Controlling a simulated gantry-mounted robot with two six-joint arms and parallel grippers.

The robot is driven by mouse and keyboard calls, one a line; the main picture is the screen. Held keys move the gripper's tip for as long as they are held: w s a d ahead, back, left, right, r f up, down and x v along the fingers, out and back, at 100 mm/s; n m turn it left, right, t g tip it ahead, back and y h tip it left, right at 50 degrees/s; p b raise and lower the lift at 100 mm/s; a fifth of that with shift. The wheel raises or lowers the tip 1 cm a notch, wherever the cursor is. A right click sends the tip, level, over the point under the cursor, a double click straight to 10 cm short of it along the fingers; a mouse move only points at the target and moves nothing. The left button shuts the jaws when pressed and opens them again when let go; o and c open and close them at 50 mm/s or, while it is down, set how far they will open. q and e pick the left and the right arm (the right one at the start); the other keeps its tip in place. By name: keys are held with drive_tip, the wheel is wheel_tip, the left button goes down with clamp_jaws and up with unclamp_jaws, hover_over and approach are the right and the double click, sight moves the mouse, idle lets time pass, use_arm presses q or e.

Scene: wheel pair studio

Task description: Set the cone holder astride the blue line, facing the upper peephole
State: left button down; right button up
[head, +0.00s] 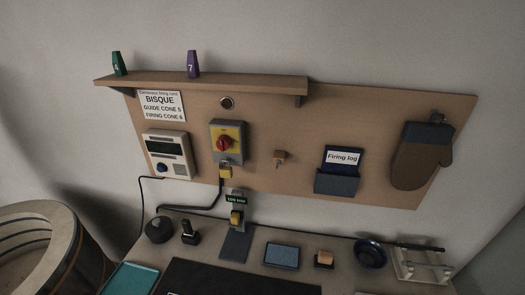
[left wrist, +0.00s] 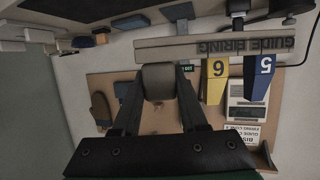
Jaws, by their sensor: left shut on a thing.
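In the left wrist view, which is upside down, my left gripper (left wrist: 158,104) is shut on the grey-brown block-like end of the cone holder (left wrist: 158,80). The holder's pale bar reads "GUIDE FIRING", inverted. It carries a yellow cone marked 6 (left wrist: 214,80) and a blue cone marked 5 (left wrist: 257,80). The holder is up off the table, with the wall board behind it. Neither gripper shows in the head view. A round kiln (head: 72,235) is at the lower left of the head view, partly cut off. I see no blue line and cannot make out a peephole on the kiln.
A shelf (head: 205,85) on the wall board holds a green cone (head: 118,64) and a purple cone (head: 193,65). A controller (head: 168,153) and red switch (head: 225,143) are below. The table holds a teal tray (head: 130,279), a dark mat (head: 235,280) and small tools.

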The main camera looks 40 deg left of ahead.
use_arm(q)
drive_tip(key=w+d+f+m+h, duration=0.1)
drive_tip(key=w+d+f, duration=0.2)
drive_tip(key=w+d+f+m+h+p, duration=0.1)
drive_tip(key=w+d+f+h, duration=0.1)
drive_tip(key=w+d+f, duration=0.1)
drive_tip(key=w+d+f+m+h, duration=0.1)
drive_tip(key=w+d+f, duration=0.1)
drive_tip(key=w+d, duration=0.2)
drive_tip(key=shift+w+f+m, duration=0.3)
drive_tip(key=shift+w+f, duration=0.1)
drive_tip(key=shift+w, duration=0.35)
drive_tip(key=shift+w+a+r+n+y, duration=0.2)
drive_tip(key=shift+r+n+y, duration=0.1)
drive_tip(key=shift+r+n, duration=0.1)
idle(0.4)
drive_tip(key=shift+r, duration=0.1)
